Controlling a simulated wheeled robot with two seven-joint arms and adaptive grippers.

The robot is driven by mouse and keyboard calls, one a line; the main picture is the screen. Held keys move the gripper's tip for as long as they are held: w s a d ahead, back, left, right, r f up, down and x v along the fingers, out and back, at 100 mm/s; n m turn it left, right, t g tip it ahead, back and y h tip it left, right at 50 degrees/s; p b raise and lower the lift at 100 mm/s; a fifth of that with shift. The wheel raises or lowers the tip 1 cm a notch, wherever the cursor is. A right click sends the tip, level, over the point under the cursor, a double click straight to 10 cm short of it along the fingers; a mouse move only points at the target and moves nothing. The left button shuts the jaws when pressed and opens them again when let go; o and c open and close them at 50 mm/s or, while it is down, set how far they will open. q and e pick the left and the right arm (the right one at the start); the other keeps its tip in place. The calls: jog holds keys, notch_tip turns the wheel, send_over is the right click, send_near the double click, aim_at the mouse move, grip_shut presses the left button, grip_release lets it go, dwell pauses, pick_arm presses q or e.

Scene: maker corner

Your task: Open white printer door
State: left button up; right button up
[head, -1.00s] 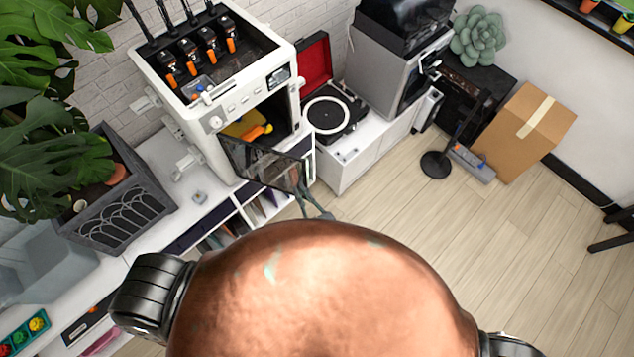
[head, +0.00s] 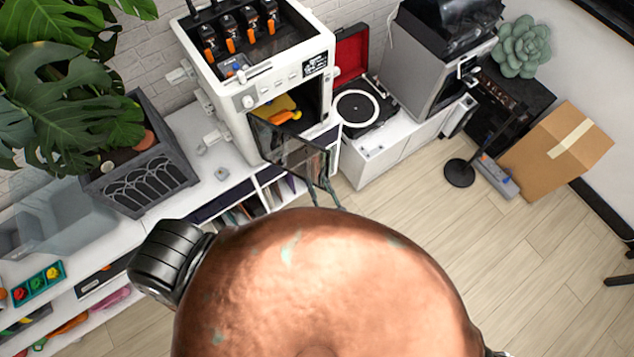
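The white printer (head: 262,88) stands on the white shelf unit at upper left of centre. Its dark see-through door (head: 288,148) is swung part open from the left side of the front, and the opening shows a yellow and orange object (head: 283,113) inside. My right gripper (head: 324,183) is at the free right edge of the door, thin and dark, seen from above. It looks to touch the door edge, but its fingers are too small to tell open or shut. My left gripper is not in view.
A turntable (head: 358,107) with a red lid stands right of the printer. A plant box (head: 140,185) is to the left. A black stand (head: 460,172) and a cardboard box (head: 556,150) are on the floor at right. The wooden floor (head: 430,215) in front is clear.

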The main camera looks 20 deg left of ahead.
jog(key=v, duration=1.2)
